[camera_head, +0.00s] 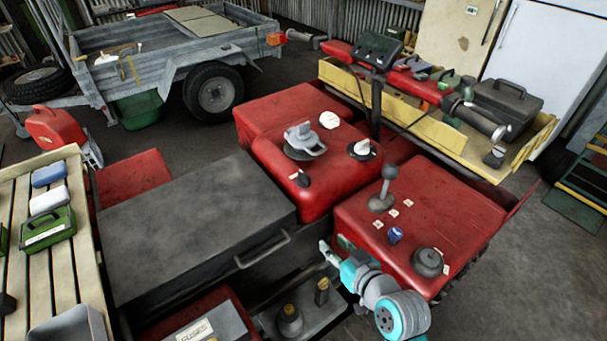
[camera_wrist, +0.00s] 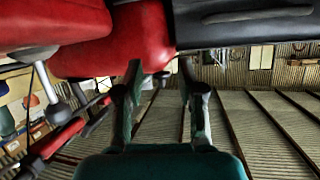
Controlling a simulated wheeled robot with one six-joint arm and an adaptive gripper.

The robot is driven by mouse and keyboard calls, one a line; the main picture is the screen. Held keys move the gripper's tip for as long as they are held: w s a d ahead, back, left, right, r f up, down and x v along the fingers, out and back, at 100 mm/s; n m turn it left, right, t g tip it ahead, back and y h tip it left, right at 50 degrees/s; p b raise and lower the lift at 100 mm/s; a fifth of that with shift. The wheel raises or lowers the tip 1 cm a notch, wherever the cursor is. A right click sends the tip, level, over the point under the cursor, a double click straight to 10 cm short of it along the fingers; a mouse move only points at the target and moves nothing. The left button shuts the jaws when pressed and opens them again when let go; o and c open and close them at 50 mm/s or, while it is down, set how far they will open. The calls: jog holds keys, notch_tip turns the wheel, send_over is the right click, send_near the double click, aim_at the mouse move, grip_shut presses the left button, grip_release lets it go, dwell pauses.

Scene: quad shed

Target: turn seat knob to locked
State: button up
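The black seat (camera_head: 195,225) lies flat on the red quad, with a grab handle (camera_head: 262,250) on its near right side. A small black knob (camera_head: 303,179) stands on the red body just beyond the seat. Two more dark knobs, one (camera_head: 290,320) and another (camera_head: 322,292), are on a grey surface below the seat. No knob is clearly marked as the seat knob, and its locked position cannot be read. My gripper (camera_head: 330,252) is right of the seat's handle, beside the red body. In the wrist view, my gripper's fingers (camera_wrist: 161,72) are apart with nothing held.
The right red panel (camera_head: 440,205) carries a grey lever (camera_head: 388,182), a blue knob (camera_head: 395,235) and a black knob (camera_head: 428,262), close to my arm. A slatted bench (camera_head: 62,285) stands at left. A trailer (camera_head: 175,50) and yellow tray (camera_head: 520,150) are behind.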

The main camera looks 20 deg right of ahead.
aim_at(305, 175)
jog(key=w+d+r+n+y, duration=0.1)
jog(key=w+r+n+y, duration=0.15)
jog(key=w+r, duration=0.75)
jog(key=shift+n+g+h, duration=0.25)
jog(key=shift+g, duration=0.15)
jog(key=x, duration=0.9)
jog(key=shift+w+a+r, duration=0.1)
jog(key=shift+w+r, duration=0.05)
jog(key=shift+w, duration=0.3)
grip_shut()
